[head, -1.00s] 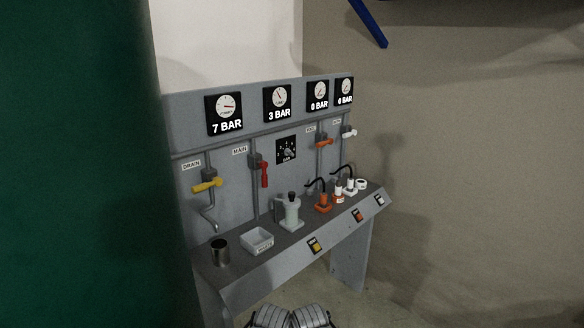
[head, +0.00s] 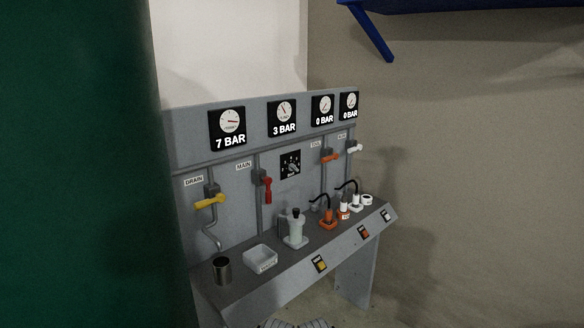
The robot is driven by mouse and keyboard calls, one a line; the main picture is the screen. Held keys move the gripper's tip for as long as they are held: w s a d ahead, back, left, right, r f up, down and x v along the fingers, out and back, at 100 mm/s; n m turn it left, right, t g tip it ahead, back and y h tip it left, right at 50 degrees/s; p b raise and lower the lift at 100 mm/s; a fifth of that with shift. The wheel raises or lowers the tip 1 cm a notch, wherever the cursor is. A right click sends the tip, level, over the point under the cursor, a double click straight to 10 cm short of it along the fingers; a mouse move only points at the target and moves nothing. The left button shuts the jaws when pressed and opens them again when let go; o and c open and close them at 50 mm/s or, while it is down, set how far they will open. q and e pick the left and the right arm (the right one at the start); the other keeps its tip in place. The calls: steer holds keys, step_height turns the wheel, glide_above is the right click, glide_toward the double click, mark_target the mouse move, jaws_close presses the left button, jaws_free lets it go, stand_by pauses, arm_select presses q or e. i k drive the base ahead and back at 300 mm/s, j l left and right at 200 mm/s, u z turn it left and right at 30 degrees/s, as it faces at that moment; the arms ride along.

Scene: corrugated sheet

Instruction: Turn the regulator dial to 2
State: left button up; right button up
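The regulator dial (head: 291,164) is a small black square plate with white marks and a grey knob. It is on the grey back panel, right of the red-handled MAIN valve (head: 266,186) and below the 3 BAR gauge (head: 282,118). The knob's setting is too small to read. No gripper touches the dial. At the bottom edge of the head view only a sliver of grey metal parts shows, and I cannot make out either gripper there.
The grey bench (head: 290,264) carries a metal cup (head: 221,271), a white tray (head: 260,258), a pale cylinder unit (head: 295,229) and orange and white fittings. A yellow DRAIN lever (head: 210,201) sticks out at left. A dark green surface (head: 75,165) blocks the far left.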

mark_target(291, 167)
steer(key=i+l, duration=0.9)
steer(key=i+l+z, duration=0.15)
steer(key=i+l, duration=0.7)
steer(key=i, duration=0.15)
